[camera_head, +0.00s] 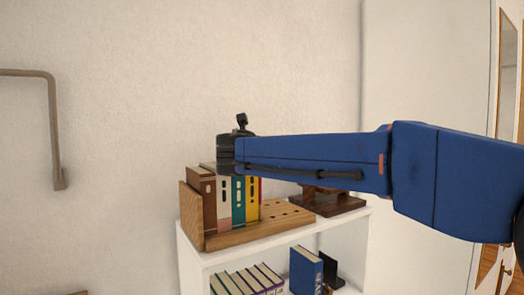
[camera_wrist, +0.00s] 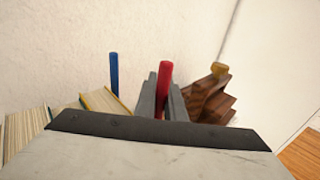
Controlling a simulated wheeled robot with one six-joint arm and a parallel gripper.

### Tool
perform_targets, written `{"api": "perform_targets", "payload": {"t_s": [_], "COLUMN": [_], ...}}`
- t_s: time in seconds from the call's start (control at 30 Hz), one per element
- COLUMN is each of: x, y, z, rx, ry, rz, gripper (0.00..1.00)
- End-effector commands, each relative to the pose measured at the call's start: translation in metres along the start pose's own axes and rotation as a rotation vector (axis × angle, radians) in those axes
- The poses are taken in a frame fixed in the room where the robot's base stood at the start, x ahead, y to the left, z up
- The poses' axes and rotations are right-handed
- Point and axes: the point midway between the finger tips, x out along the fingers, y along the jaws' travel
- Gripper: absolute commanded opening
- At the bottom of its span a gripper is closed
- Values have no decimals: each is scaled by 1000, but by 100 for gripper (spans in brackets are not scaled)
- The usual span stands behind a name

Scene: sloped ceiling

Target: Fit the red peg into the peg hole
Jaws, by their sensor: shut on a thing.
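The red peg (camera_wrist: 165,74) stands out between the two grey fingers of my gripper (camera_wrist: 161,100) in the wrist view, and the gripper is shut on it. In the head view the red peg and the fingertips are hidden; the dark wrist end of my arm is above the books. A light wooden holder (camera_head: 228,237) with several dark holes in its top (camera_head: 278,212) lies on the white shelf. I cannot tell which hole is the peg hole. In the wrist view a blue peg (camera_wrist: 114,72) stands left of the red peg.
Upright books (camera_head: 223,200) fill the left part of the holder. A dark brown wooden piece (camera_head: 340,202) sits to its right on the white shelf (camera_head: 215,259). In the wrist view brown wood (camera_wrist: 208,98) with a yellow piece (camera_wrist: 219,69) is right of my gripper. More books are below.

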Motion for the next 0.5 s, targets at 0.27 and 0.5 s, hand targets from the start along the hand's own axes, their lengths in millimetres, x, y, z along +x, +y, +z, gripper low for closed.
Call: {"api": "perform_targets", "payload": {"t_s": [0.27, 0.5], "x": [0, 1], "y": [0, 0], "z": [-6, -10], "rx": [0, -1], "ry": [0, -1], "rz": [0, 0], "gripper": [0, 0]}}
